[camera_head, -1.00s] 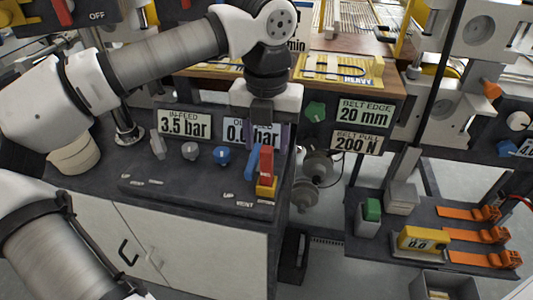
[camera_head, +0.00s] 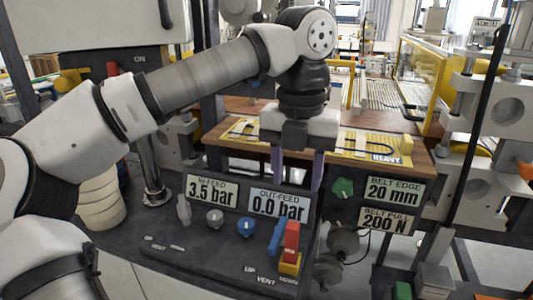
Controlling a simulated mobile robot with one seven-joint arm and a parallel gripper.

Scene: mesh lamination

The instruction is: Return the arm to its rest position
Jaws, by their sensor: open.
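My gripper (camera_head: 298,171) hangs from my arm, pointing down, in front of the wooden bench edge and over the back of the dark control console (camera_head: 190,262). The left finger reaches down near the top of the "OUT-FEED 0.0 bar" display (camera_head: 279,204). My arm reaches in from the left, bent over the console. The "IN-FEED 3.5 bar" display (camera_head: 212,190) is to the left of the gripper.
The console carries a grey lever (camera_head: 183,209), a grey knob (camera_head: 215,218), a blue knob (camera_head: 246,228), and blue, red and yellow levers (camera_head: 290,240). A green knob (camera_head: 343,188) sits right of the gripper. A wooden bench (camera_head: 225,137) with yellow boards stands behind.

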